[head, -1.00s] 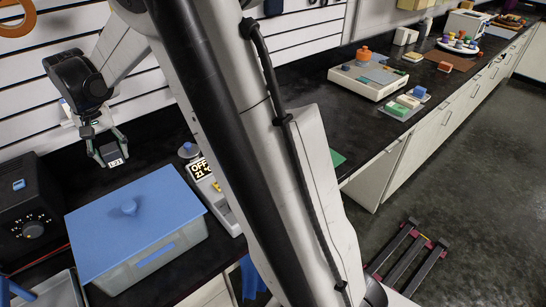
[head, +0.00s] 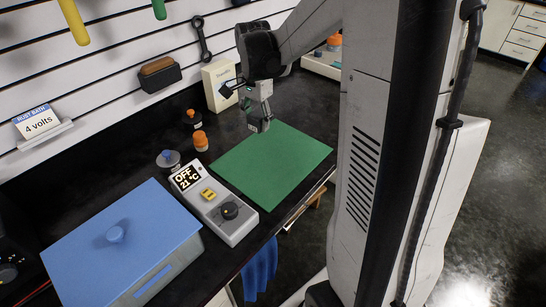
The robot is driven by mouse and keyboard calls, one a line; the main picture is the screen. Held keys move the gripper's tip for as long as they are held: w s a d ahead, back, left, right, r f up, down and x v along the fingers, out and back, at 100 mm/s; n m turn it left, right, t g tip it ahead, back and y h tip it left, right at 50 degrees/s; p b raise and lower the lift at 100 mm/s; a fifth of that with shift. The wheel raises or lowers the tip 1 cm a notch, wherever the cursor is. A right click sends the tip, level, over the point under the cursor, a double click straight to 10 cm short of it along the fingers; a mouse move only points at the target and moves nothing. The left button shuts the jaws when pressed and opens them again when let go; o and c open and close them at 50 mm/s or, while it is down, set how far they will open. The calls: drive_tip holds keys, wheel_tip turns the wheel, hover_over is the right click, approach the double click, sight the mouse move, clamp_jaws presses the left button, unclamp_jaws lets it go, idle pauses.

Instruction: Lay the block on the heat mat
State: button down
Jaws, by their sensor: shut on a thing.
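A flat green mat (head: 272,163), which I take for the heat mat, lies on the black bench. Its visible top is bare. A grey control box (head: 213,203) stands along its left edge, its display reading OFF and 21 °C. My gripper (head: 259,118) hangs fingers-down over the mat's far left edge. It is shut on the block (head: 259,126), a small greyish piece between the fingertips, mostly hidden by them. I cannot tell the exact gap between the block and the mat.
A blue-lidded tub (head: 115,245) stands at front left. An orange-capped bottle (head: 200,140), a dark bottle (head: 192,119) and a grey-capped jar (head: 168,160) stand behind the control box. A cream carton (head: 218,88) stands close to my gripper's left. A blue cloth (head: 259,270) hangs at the bench front.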

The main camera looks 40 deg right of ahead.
hover_over(297, 150)
drive_tip(key=shift+m, duration=0.4)
wheel_tip(297, 150, down, 7)
drive_tip(key=shift+f, duration=2.1)
drive_tip(key=shift+f, duration=0.1)
drive_tip(key=c, duration=1.1)
unclamp_jaws()
